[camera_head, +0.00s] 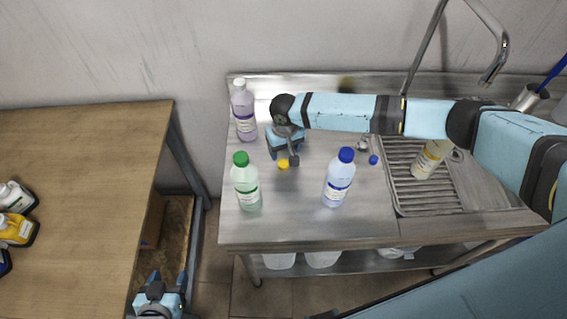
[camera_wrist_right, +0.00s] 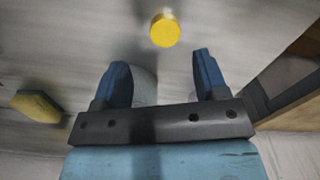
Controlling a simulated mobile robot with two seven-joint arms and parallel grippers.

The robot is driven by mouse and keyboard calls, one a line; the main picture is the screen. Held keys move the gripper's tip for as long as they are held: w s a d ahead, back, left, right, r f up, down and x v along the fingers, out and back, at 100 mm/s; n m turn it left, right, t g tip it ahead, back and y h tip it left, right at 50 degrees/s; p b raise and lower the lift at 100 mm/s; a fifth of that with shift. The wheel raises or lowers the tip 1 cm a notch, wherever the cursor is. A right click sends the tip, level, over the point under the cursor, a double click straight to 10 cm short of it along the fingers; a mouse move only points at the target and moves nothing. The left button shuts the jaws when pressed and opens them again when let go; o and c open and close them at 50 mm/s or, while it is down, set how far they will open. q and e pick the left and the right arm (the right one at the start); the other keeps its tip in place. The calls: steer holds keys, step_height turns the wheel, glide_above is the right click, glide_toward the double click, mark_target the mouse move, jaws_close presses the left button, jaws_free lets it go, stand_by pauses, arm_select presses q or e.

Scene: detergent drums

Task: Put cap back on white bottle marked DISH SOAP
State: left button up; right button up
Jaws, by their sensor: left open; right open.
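A small yellow cap (camera_head: 283,164) lies on the steel counter; it also shows in the right wrist view (camera_wrist_right: 165,30), beyond my fingertips. My right gripper (camera_head: 286,158) is open and empty, close to the cap. In the wrist view its blue fingers (camera_wrist_right: 160,75) stand apart, with a pale round shape partly hidden behind them. A whitish bottle with yellow contents or label (camera_head: 432,158) stands in the sink area, partly hidden by my right arm. No label reads clearly enough to identify DISH SOAP. My left gripper (camera_head: 160,285) is open and empty beside the wooden table.
On the counter (camera_head: 300,222) stand a lavender bottle (camera_head: 243,112), a green-capped bottle (camera_head: 245,185) and a blue-capped bottle (camera_head: 338,180). A small blue cap (camera_head: 373,160) lies near the ribbed drainer (camera_head: 450,205). A yellow sponge (camera_wrist_right: 38,106) and a tap (camera_head: 494,68) are behind. The wooden table (camera_head: 90,190) is left.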

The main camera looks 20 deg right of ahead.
mark_target(284, 163)
steer(key=shift+s+a+f+p, duration=0.15)
steer(key=shift+f+p, duration=0.1)
steer(key=shift+f, duration=0.6)
steer(key=shift+s+a+f+p, duration=0.1)
steer(key=shift+f+p, duration=0.1)
steer(key=shift+f, duration=0.7)
steer(key=shift+s+a+f+p, duration=0.15)
steer(key=shift+f+p, duration=0.1)
steer(key=shift+f, duration=0.6)
steer(key=shift+d, duration=0.1)
steer(key=shift+c, duration=0.3)
steer(key=c, duration=1)
